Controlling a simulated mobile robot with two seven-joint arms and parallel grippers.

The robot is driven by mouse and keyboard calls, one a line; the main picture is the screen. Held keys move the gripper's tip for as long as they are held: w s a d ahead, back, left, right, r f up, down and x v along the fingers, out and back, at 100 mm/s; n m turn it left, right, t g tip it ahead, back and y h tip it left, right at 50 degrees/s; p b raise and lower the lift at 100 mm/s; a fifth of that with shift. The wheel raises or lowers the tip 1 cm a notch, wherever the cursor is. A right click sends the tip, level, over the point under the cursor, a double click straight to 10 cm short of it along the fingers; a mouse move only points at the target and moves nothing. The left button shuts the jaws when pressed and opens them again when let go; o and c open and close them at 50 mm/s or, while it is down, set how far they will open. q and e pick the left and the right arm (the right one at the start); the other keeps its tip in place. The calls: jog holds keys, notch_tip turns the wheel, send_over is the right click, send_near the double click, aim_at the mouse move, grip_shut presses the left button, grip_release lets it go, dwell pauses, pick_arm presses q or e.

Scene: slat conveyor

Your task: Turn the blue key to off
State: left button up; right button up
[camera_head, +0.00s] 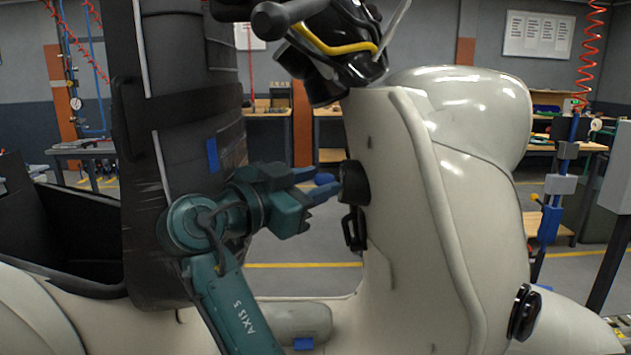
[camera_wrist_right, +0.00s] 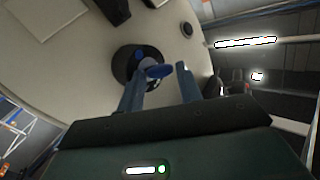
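A blue key (camera_head: 323,179) sits in the round black ignition lock (camera_head: 354,183) on the inner side of the cream scooter's front shield (camera_head: 400,150). In the right wrist view the key (camera_wrist_right: 158,71) shows its flat blue head in front of the black lock (camera_wrist_right: 127,62). My right gripper (camera_head: 314,184) points at the lock in the head view. In the wrist view its two blue fingers (camera_wrist_right: 165,70) are apart, with the key head between or just beyond their tips. I cannot tell whether either finger touches it. My left gripper is not in view.
The scooter's dark seat part (camera_head: 190,130) stands close behind my right arm. A black hook (camera_head: 354,229) sits just below the lock, and the handlebar (camera_head: 335,45) is above. Workbenches (camera_head: 268,115) stand far behind.

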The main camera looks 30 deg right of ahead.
dwell(0.3)
jog(key=c, duration=0.6)
jog(key=o, duration=0.3)
jog(key=shift+c, duration=0.9)
jog(key=shift+r+y+p, duration=0.25)
jog(key=shift+y+p, duration=0.05)
jog(key=shift+p, duration=0.25)
jog(key=shift+r+n+y+p, duration=0.15)
jog(key=shift+n+y+p, duration=0.35)
jog(key=shift+n+p, duration=0.55)
jog(key=shift+p, duration=0.35)
